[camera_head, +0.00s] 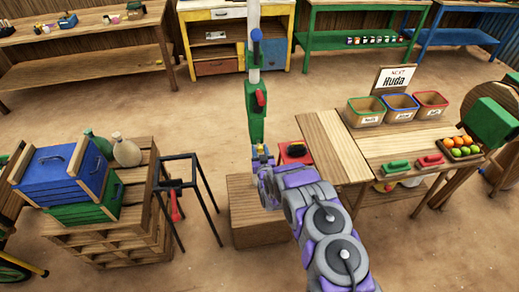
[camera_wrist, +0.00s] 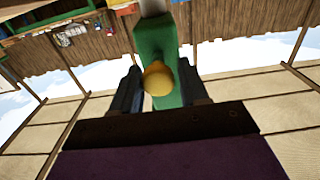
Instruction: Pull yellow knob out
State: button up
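The yellow knob (camera_wrist: 158,79) is a rounded knob on the front of the green post (camera_wrist: 156,42), in the upper middle of the wrist view. My gripper (camera_wrist: 157,88) has its two dark fingers apart, one on each side of the knob. A sliver of green shows between the knob and the right finger, so it does not look clamped. In the head view the green post (camera_head: 256,113) stands upright above a wooden block, and my gripper (camera_head: 263,155) is at its lower end, largely hiding the knob.
The post also carries a red handle (camera_head: 260,98) and a blue hook (camera_head: 257,40). A wooden block (camera_head: 240,205) is below. A wooden table (camera_head: 335,145) with bins stands close on the right. A black frame stand (camera_head: 180,158) and stacked crates are on the left.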

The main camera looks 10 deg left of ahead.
jog(key=shift+o, duration=0.8)
jog(key=shift+d+r, duration=0.1)
jog(key=shift+o, duration=0.4)
jog(key=shift+s+d, duration=0.1)
jog(key=shift+s, duration=0.4)
jog(key=p+v, duration=0.2)
jog(key=v, duration=1.4)
jog(key=shift+p, duration=0.4)
jog(key=shift+d, duration=0.15)
